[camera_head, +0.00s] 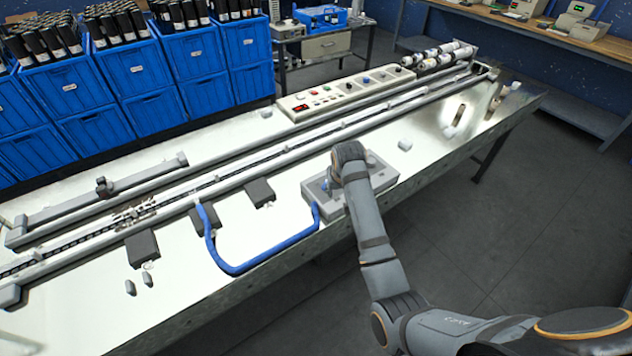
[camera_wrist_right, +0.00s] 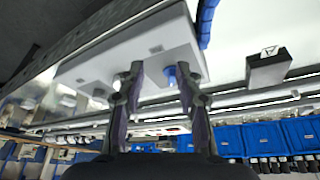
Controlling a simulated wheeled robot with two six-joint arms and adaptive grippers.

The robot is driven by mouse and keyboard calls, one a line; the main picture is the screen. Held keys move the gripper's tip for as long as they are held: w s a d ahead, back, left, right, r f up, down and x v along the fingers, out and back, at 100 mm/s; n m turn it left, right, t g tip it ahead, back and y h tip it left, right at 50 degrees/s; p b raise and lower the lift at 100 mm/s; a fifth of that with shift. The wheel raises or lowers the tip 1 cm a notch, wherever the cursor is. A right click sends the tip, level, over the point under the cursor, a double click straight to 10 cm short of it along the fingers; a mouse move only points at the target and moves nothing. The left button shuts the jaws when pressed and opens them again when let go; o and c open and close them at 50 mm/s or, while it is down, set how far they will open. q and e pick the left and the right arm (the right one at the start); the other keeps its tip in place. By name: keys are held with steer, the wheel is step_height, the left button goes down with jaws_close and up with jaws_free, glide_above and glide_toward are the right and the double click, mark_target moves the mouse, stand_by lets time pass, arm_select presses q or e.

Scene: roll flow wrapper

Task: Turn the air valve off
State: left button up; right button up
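The air valve box (camera_head: 384,178) is a light grey box on the near edge of the metal table, with a blue hose (camera_head: 245,267) joined to its left side. It also shows in the right wrist view (camera_wrist_right: 95,65). A blue knob (camera_wrist_right: 171,76) on its face shows there between the two fingers, nearer the right-hand finger. My right gripper (camera_wrist_right: 160,73) is open, its fingertips apart around the blue knob; whether they touch it I cannot tell. In the head view my right gripper (camera_head: 337,175) hides much of the box. My left gripper is not in view.
A long rail conveyor (camera_head: 240,185) runs along the table behind the box. A control panel (camera_head: 345,92) with buttons stands behind it. Small dark blocks (camera_head: 259,193) line the front rail. Blue crates (camera_head: 130,70) stand behind the table. A small grey block (camera_head: 405,144) lies right of the box.

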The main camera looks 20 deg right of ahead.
glide_toward(326, 183)
steer(key=r, duration=0.2)
steer(key=x, duration=0.6)
steer(key=p+x, duration=0.1)
steer(key=x, duration=0.3)
steer(key=shift+s+f, duration=0.25)
steer(key=shift+s, duration=0.05)
steer(key=shift+d, duration=0.1)
jaws_close()
